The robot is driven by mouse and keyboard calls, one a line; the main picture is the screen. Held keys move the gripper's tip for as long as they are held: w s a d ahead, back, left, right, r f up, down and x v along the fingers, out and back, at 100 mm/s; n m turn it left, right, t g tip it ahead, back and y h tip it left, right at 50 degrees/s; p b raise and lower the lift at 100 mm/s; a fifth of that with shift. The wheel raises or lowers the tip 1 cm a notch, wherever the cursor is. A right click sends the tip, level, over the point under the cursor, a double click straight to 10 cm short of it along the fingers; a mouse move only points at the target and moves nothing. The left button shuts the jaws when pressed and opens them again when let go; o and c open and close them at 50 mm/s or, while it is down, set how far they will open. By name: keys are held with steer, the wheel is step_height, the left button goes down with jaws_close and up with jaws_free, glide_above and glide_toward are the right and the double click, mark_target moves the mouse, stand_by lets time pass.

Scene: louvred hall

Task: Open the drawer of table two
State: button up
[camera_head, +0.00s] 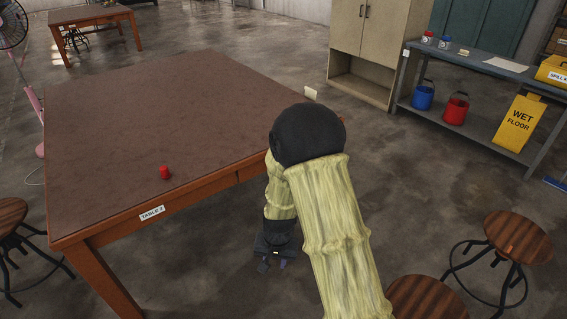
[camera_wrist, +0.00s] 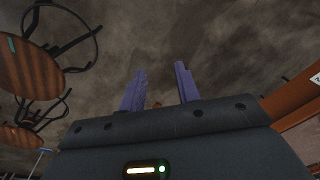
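The table with the "TABLE 2" label (camera_head: 152,213) is the large brown-topped table (camera_head: 140,110) at the left in the head view. Its front apron (camera_head: 200,194) has a seam at its right part. My arm hides the area right of the seam, and I cannot make out a drawer handle. My gripper (camera_head: 273,265) hangs low in front of that apron, apart from the table. In the wrist view its two purple fingers (camera_wrist: 161,88) stand apart with nothing between them. An orange-brown part of the table (camera_wrist: 290,98) shows there at the right.
Round stools stand at the lower left (camera_head: 12,213) and lower right (camera_head: 517,235). A grey shelf bench (camera_head: 480,66) with buckets stands at the right. Open floor (camera_head: 420,165) lies between.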

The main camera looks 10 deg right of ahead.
steer(key=s+d+r+n, duration=0.1)
steer(key=s+d+r, duration=0.3)
steer(key=s+r, duration=0.2)
steer(key=s+d+r+n+t, duration=0.1)
steer(key=s+d+r, duration=0.4)
steer(key=r, duration=0.5)
steer(key=shift+s+d+r+n+h, duration=0.2)
steer(key=shift+s+r+n+h, duration=0.2)
steer(key=shift+s+n, duration=0.15)
steer(key=shift+w, duration=0.1)
